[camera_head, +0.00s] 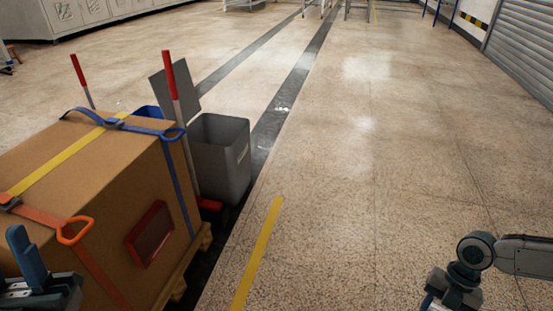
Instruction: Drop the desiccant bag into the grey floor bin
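The grey floor bin (223,170) stands on the floor just behind the large strapped carton, with its open top facing up and its inside partly visible. I cannot make out a desiccant bag. My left gripper (38,272) is at the bottom left corner in front of the carton, partly cut off by the frame; whether it is open or shut does not show. My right arm comes in at the bottom right, over bare floor. Its wrist shows, but the fingertips are below the frame edge. Both grippers are well apart from the bin.
The brown carton (110,185) with yellow, blue and orange straps sits on a wooden pallet (172,288) at left. Red-handled tools (170,75) and a blue container (150,111) stand by the bin. A yellow floor line (258,255) runs beside it. The floor to the right is clear.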

